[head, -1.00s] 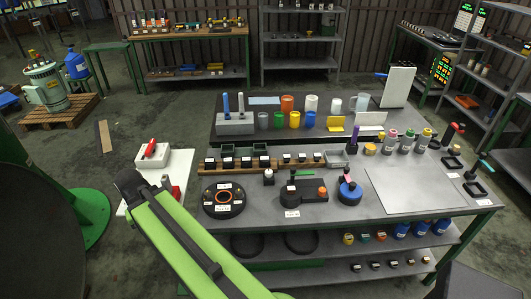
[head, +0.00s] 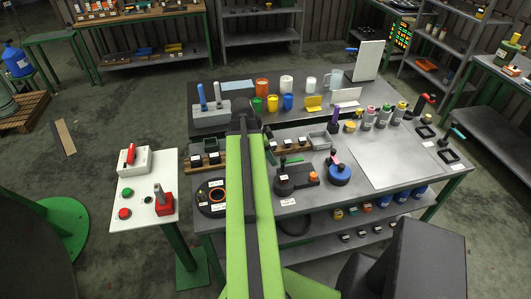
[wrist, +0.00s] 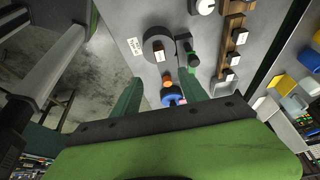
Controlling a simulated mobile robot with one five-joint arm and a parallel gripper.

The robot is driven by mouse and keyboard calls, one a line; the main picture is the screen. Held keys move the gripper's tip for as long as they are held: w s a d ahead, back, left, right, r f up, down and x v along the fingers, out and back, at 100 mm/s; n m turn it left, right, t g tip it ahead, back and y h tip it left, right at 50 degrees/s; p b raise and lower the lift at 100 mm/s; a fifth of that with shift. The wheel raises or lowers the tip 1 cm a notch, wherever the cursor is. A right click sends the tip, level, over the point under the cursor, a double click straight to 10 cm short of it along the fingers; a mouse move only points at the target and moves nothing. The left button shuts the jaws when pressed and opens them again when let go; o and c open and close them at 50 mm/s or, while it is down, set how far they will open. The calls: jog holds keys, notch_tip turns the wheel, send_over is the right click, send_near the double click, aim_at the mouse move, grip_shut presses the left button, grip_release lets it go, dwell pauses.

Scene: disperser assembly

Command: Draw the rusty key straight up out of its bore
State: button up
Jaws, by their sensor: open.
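I cannot make out a rusty key for certain in either view. A black fixture (head: 285,184) with an upright post, a green bar and an orange knob (head: 314,177) stands on the grey workbench, right of my arm. In the wrist view a round black part (wrist: 158,44), a green-and-black handle (wrist: 190,56), an orange knob (wrist: 168,84) and a blue round part (wrist: 172,98) lie beyond my gripper. My gripper (wrist: 161,80) is open, its two green fingers apart with nothing held between them. In the head view my arm hides the gripper's fingertips and part of the bench.
A blue round part (head: 339,176) stands right of the fixture. A black disc with an orange ring (head: 217,197) is partly behind my arm. A white side table (head: 140,222) carries red switches. Cups and bottles stand farther back. A grey plate (head: 385,160) lies bare at right.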

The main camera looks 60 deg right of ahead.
aim_at(283, 177)
jog(key=b+x, duration=1.3)
jog(key=x, duration=0.2)
jog(key=shift+f, duration=0.45)
jog(key=shift+r, duration=0.1)
grip_shut()
jog(key=shift+r+p, duration=3.4)
jog(key=shift+r, duration=0.1)
